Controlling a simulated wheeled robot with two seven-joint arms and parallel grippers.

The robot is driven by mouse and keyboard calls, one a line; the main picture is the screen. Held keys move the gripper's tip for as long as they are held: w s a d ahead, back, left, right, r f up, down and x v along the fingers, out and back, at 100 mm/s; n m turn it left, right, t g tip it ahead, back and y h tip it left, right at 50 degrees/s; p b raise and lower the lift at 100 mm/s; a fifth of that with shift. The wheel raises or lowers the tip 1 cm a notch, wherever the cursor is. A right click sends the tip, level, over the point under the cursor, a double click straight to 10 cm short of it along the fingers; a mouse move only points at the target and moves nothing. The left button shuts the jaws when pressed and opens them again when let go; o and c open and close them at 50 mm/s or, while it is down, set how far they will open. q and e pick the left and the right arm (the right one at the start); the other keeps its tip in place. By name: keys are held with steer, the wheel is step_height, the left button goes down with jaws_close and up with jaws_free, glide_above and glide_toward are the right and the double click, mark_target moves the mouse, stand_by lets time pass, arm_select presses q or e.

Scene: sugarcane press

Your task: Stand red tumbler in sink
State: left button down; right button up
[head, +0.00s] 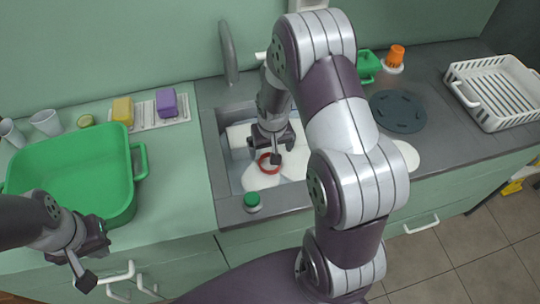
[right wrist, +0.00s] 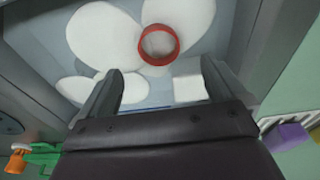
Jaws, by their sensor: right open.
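The red tumbler (head: 264,168) is in the grey sink (head: 232,190), among white dishes. In the right wrist view it shows as a red ring (right wrist: 146,57), its round opening facing the camera; its height and base cannot be made out. My right gripper (head: 277,158) is over the sink at the tumbler, partly covering it in the head view. In the right wrist view its two fingers are spread apart with nothing between them, and the ring lies just past the fingertips. My left gripper (head: 90,266) hangs by the counter front, away from the sink; its jaw gap is unclear.
Several white dishes (right wrist: 185,20) lie in the sink. A faucet (head: 228,52) stands behind it, and a green-capped item (head: 252,202) on its front rim. A green tub (head: 60,165) is left; a white rack (head: 497,92) is right.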

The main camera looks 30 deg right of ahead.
steer(key=s+a+r+n+p, duration=0.1)
steer(key=s+a+r, duration=0.3)
steer(key=s+r, duration=0.2)
steer(key=s+a+r+n+p, duration=0.1)
steer(key=s+a+r+p, duration=0.1)
steer(key=s+r, duration=0.4)
step_height(320, 180, up, 2)
steer(key=shift+a+r+n, duration=0.1)
steer(key=shift+a+n, duration=0.3)
steer(key=shift+a, duration=0.45)
